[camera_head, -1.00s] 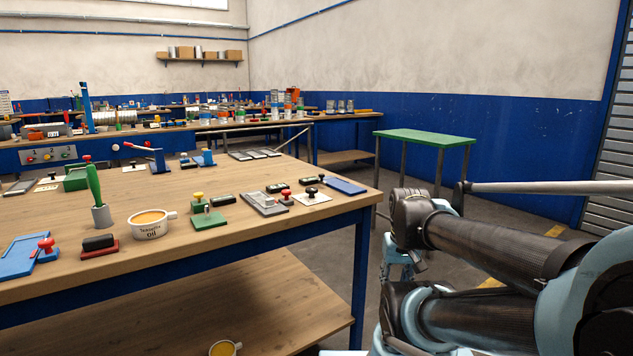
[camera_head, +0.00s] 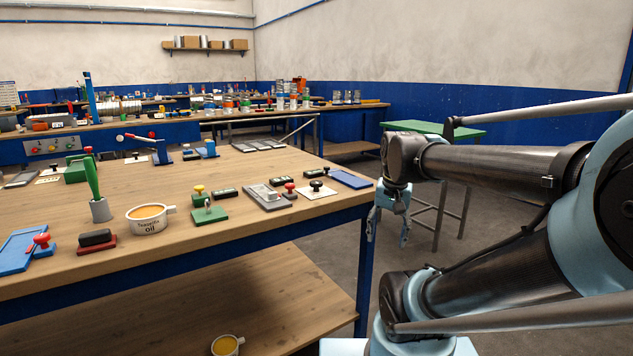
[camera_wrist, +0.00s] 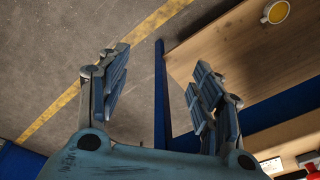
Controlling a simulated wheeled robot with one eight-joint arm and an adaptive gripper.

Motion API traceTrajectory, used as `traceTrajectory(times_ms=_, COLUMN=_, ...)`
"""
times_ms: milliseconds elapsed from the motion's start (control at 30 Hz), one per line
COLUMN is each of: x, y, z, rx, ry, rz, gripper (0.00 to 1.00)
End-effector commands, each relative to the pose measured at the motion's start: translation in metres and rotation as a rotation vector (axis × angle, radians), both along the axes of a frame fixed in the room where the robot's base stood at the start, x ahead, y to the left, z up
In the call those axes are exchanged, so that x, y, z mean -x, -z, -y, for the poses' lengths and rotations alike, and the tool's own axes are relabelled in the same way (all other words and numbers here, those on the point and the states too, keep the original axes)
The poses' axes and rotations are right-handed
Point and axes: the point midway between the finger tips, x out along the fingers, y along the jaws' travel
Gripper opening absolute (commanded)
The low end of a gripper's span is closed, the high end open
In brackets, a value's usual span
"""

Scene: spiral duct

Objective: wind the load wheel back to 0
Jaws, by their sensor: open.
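I cannot make out a load wheel or its scale for certain in either view. My gripper (camera_head: 390,226) hangs with its fingers down, just off the right edge of the wooden workbench (camera_head: 270,228). In the wrist view my gripper (camera_wrist: 160,68) is open and empty, its two blue fingers wide apart. Between and beyond them lie bare floor and the bench's edge. On the bench stand a device with a red-ended lever (camera_head: 150,146), a green block with a yellow knob (camera_head: 199,198), and a grey plate (camera_head: 265,196).
A tub of oil (camera_head: 150,218), a green-handled brush (camera_head: 97,192) and several red- and black-knobbed pieces crowd the benchtop. A second cup (camera_head: 226,346) sits on the lower shelf. A green-topped table (camera_head: 432,129) stands behind my arm. Open floor lies right of the bench.

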Motion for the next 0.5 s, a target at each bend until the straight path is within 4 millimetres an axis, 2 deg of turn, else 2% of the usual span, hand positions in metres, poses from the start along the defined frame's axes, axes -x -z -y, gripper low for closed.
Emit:
traceTrajectory(times_ms=33, x=-0.015, y=-0.019, z=-0.006, rx=-0.01, ry=0.051, rz=-0.007, gripper=0.59)
traceTrajectory(times_ms=200, x=-0.059, y=-0.07, z=-0.027, rx=-0.045, ry=0.268, rz=-0.038, gripper=0.59)
traceTrajectory(times_ms=500, x=-0.138, y=-0.148, z=-0.077, rx=-0.085, ry=0.653, rz=-0.087, gripper=0.59)
